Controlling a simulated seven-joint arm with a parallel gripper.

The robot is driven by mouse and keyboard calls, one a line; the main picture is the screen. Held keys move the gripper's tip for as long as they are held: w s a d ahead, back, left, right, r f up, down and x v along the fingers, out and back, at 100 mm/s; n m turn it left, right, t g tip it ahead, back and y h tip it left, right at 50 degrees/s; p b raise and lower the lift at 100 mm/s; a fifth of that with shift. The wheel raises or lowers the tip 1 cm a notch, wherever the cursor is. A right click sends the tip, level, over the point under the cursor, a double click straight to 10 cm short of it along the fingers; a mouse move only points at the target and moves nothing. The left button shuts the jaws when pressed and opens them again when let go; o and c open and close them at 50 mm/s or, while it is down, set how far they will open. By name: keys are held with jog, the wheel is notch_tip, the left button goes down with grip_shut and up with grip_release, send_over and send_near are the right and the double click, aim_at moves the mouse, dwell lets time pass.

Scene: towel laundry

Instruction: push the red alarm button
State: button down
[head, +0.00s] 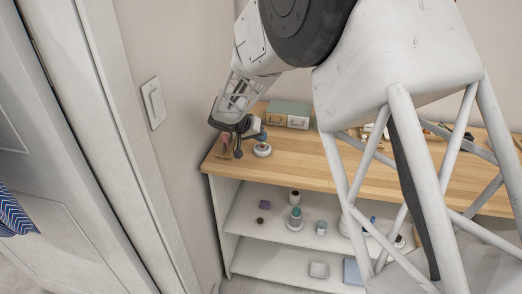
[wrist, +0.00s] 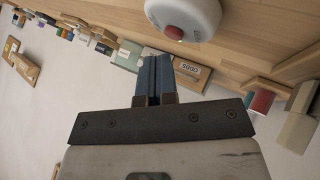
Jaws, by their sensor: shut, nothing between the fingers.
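The alarm button is a white round housing (wrist: 190,10) with a small red button (wrist: 173,32) on it. It shows at the top of the wrist view, partly cut off by the frame edge. In the head view a white round base (head: 262,151) on the wooden counter, near its left end, looks like the same thing; its red part is hidden there. My gripper (wrist: 155,60) has blue fingers pressed together with nothing between them. In the wrist view the fingertips are apart from the red button, below and left of it. In the head view my gripper (head: 257,135) is just above the white base.
The wooden counter (head: 300,172) has green and white boxes (head: 288,114) at the back and a pinkish item (head: 226,142) left of the gripper. Shelves below hold several small items. A wall with a switch (head: 153,102) stands close on the left.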

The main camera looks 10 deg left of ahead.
aim_at(261, 145)
jog(key=shift+f, duration=0.6)
dwell(0.7)
jog(key=shift+r, duration=0.65)
jog(key=shift+r, duration=0.1)
dwell(0.3)
jog(key=shift+r, duration=2.85)
jog(key=shift+d, duration=0.1)
